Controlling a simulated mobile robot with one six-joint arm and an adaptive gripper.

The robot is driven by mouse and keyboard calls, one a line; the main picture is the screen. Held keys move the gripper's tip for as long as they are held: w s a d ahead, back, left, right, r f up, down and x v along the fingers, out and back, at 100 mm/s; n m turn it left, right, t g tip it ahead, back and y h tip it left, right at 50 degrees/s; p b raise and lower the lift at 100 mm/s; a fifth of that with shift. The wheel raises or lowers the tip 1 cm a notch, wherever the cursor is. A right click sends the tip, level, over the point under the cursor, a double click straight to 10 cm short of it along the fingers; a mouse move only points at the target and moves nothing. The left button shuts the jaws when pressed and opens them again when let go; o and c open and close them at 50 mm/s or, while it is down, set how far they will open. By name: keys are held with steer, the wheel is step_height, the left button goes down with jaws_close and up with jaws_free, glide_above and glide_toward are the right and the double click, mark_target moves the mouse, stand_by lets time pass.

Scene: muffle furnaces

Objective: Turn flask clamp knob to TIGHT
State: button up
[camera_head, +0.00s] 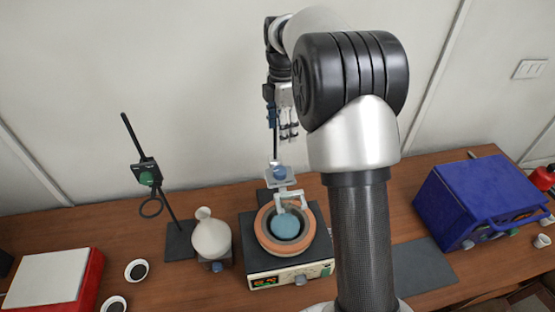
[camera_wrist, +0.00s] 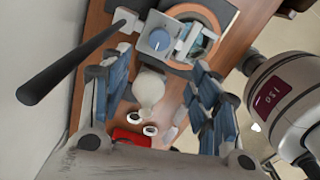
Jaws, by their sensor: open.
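The flask clamp (camera_head: 284,182) is a pale block on an upright rod, with a blue round knob (camera_head: 279,173) on its front. In the wrist view the blue knob (camera_wrist: 159,40) has a pale pointer mark; any lettering is too small to read. The clamp's pale jaws reach over a round vessel with blue contents (camera_head: 285,227) inside an orange-rimmed bath. My gripper (camera_head: 288,130) is above the clamp, apart from it. In the wrist view my gripper (camera_wrist: 148,78) has its blue-padded fingers spread with nothing held, and the knob appears beyond the fingertips.
A black stand with a green-knobbed clamp (camera_head: 147,175) and a white flask (camera_head: 211,238) stand left. A dark rod (camera_wrist: 75,65) crosses the wrist view's left side. A blue box (camera_head: 470,200) sits right, a red-and-white device (camera_head: 50,280) far left. The wall is close behind.

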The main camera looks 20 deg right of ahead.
mark_target(281, 170)
step_height(281, 170, down, 16)
steer(key=shift+f+b, duration=0.15)
steer(key=shift+b, duration=0.75)
steer(key=shift+c, duration=0.3)
steer(key=c, duration=1)
